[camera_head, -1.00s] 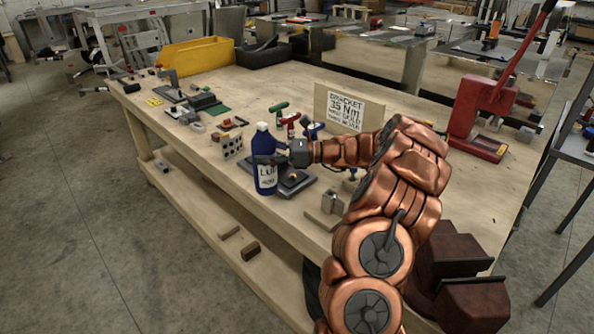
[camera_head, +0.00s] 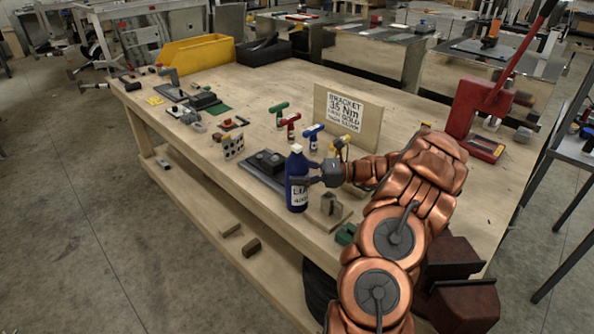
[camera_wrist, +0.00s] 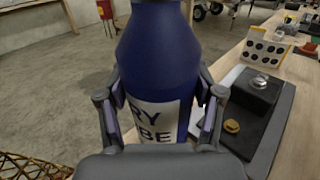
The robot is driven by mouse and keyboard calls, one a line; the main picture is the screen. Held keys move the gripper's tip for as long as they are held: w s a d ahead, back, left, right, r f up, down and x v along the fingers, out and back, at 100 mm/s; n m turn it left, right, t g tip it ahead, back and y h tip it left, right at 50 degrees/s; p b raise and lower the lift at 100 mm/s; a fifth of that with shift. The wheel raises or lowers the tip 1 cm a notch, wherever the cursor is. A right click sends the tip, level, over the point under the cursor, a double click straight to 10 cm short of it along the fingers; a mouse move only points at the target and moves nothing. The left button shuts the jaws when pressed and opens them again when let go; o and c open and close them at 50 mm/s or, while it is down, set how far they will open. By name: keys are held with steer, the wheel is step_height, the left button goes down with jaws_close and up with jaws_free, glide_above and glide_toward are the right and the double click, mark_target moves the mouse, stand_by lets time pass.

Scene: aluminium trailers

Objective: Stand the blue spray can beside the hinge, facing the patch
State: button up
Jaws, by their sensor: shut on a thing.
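My gripper (camera_head: 312,182) is shut on the blue spray can (camera_head: 297,165). The can is upright, with a white cap and a white label. In the wrist view the blue can (camera_wrist: 152,48) sits between both fingers, its label partly readable and its base hidden. In the head view it is near the bench's front edge, just left of a small grey metal piece on a wooden block (camera_head: 340,217), which looks like the hinge. I cannot tell whether the can's base touches the bench. I cannot make out a patch for certain.
A dark plate with black blocks (camera_head: 262,172) lies left of the can; it also shows in the wrist view (camera_wrist: 268,123). A card with holes (camera_head: 233,146) stands beyond it. Several coloured T-shaped tools (camera_head: 290,124) and a bracket sign (camera_head: 349,113) stand behind. A green object (camera_head: 346,233) is near my arm.

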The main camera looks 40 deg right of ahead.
steer(key=shift+f, duration=0.25)
steer(key=o, duration=1.6)
steer(key=shift+d+r, duration=0.1)
steer(key=shift+d, duration=0.05)
steer(key=b+v, duration=0.2)
steer(key=v, duration=0.9)
steer(key=shift+s+d+b, duration=0.3)
steer(key=shift+b, duration=0.05)
steer(key=shift+a, duration=0.1)
